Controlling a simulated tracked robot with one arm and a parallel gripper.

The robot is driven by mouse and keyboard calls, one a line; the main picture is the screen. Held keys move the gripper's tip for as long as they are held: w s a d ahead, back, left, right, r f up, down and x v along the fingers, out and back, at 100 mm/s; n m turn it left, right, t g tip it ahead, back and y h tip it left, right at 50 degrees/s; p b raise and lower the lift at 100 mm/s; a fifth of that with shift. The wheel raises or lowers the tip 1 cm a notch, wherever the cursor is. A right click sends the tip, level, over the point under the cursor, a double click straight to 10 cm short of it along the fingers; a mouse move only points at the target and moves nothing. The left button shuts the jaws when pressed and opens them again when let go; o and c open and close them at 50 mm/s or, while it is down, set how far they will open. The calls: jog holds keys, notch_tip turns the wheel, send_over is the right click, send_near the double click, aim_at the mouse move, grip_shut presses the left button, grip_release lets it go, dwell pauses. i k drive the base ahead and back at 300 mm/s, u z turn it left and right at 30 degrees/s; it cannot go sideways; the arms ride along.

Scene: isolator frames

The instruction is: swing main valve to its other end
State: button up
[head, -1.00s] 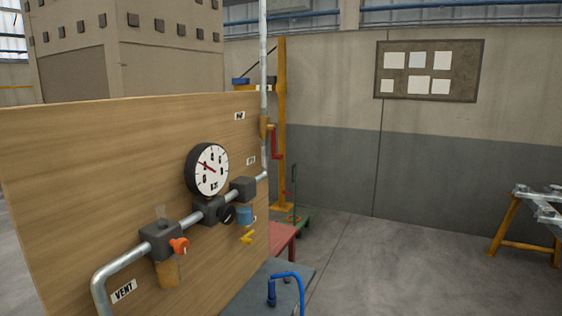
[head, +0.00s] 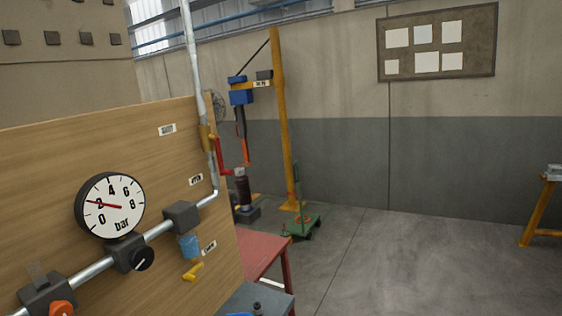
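The wooden panel (head: 60,165) at left carries a grey pipe with several valves. A brass valve body (head: 205,138) sits on the upright pipe at the panel's right edge, with a red lever (head: 217,155) hanging mostly downward. A blue fitting (head: 189,247) with a yellow lever (head: 194,271) is lower down. A black knob (head: 143,259) and an orange knob (head: 62,308), cut by the bottom edge, sit further left. The small labels (head: 167,130) are too small to read surely, so I cannot tell which is the main valve. My gripper is not in view.
A round gauge (head: 110,205) reads about 2 bar. A red table (head: 262,250) and a grey top (head: 258,298) stand right of the panel. A yellow post (head: 283,120) and green trolley (head: 302,226) stand behind. The floor (head: 400,265) at right is clear.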

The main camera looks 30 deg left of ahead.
aim_at(215, 138)
jog(key=u, duration=0.1)
jog(key=i, duration=0.85)
jog(key=u, duration=0.55)
